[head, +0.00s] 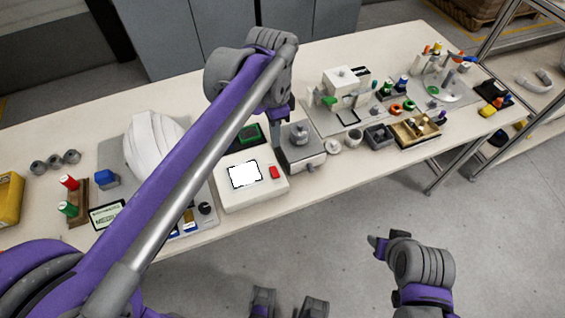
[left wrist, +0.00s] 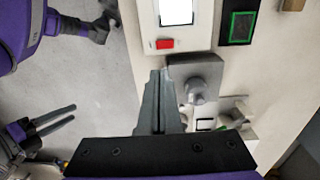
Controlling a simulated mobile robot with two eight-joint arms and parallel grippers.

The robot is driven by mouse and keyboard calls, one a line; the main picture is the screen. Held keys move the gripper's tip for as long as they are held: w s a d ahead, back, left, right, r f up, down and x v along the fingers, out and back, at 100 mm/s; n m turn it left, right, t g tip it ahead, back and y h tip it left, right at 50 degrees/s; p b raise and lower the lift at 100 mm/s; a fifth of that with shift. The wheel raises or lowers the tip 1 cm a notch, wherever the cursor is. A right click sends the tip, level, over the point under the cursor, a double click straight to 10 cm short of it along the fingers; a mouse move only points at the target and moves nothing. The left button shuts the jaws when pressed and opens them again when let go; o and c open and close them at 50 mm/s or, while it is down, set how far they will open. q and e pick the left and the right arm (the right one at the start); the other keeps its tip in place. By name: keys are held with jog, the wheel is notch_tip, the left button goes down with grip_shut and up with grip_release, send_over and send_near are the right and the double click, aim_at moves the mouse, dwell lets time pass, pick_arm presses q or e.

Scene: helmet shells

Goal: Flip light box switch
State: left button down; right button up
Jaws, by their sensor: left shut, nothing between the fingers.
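The light box (head: 232,196) is a white box on the bench with a bright lit panel (head: 245,174). Its red switch (head: 274,172) sits right of the panel. In the left wrist view the light box (left wrist: 203,35) is at the top, with the red switch (left wrist: 164,44) below the panel. My left gripper (left wrist: 158,76) is shut and empty, its tips just below the switch in that view, apart from it. In the head view the left gripper (head: 279,135) is beyond the switch, partly hidden by its arm. My right gripper (head: 374,243) hangs off the bench; its fingers look apart in the wrist view (left wrist: 73,113).
A grey metal block with a knob (head: 300,150) stands right beside the light box, close to my left gripper. A green-framed dark square (head: 250,132) is on the box's far side. A white helmet shell (head: 153,145) is at left. A wooden tray (head: 416,132) is farther right.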

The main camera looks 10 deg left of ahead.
aim_at(276, 175)
pick_arm(q)
notch_tip(276, 175, down, 14)
jog(key=shift+s+f+b, duration=0.1)
jog(key=shift+s+b, duration=0.05)
jog(key=shift+b, duration=0.35)
pick_arm(e)
jog(key=shift+s+f, duration=0.15)
jog(key=shift+f, duration=0.35)
pick_arm(q)
jog(key=shift+s+d+f+t, duration=0.1)
jog(key=shift+s+f+t, duration=0.05)
jog(key=shift+f+t, duration=0.2)
jog(key=shift+s+r, duration=0.1)
jog(key=shift+s, duration=0.1)
pick_arm(e)
jog(key=shift+s+d+f, duration=0.15)
jog(key=shift+s+f, duration=0.05)
jog(key=shift+f, duration=0.05)
pick_arm(q)
jog(key=shift+w, duration=0.15)
